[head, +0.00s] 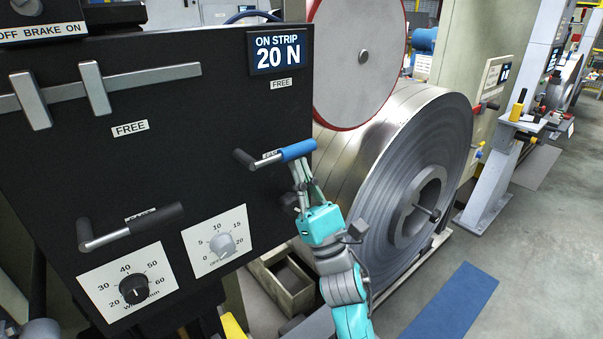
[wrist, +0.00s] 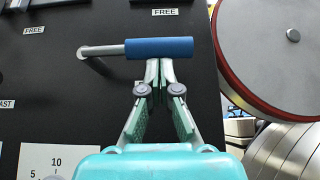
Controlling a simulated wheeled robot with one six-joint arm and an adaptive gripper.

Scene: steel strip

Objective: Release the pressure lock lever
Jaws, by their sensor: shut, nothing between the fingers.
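A lever with a blue grip (head: 298,151) sticks out from the black panel on a steel rod, lying roughly level and pointing right. In the wrist view its blue grip (wrist: 160,48) and rod run across the top of my gripper. A small label behind the rod is partly hidden. A FREE label (head: 281,84) sits on the panel above this lever. My teal gripper (head: 302,168) is shut and empty. Its fingertips (wrist: 159,66) are right at the lower side of the blue grip; whether they touch it I cannot tell.
The black panel (head: 200,120) also carries a black-handled lever (head: 130,225), two dials and a display (head: 278,53) reading ON STRIP 20 N. A large steel coil (head: 400,140) stands close to the right of my arm, below a red-rimmed disc (head: 358,60). A wooden crate (head: 283,275) stands below.

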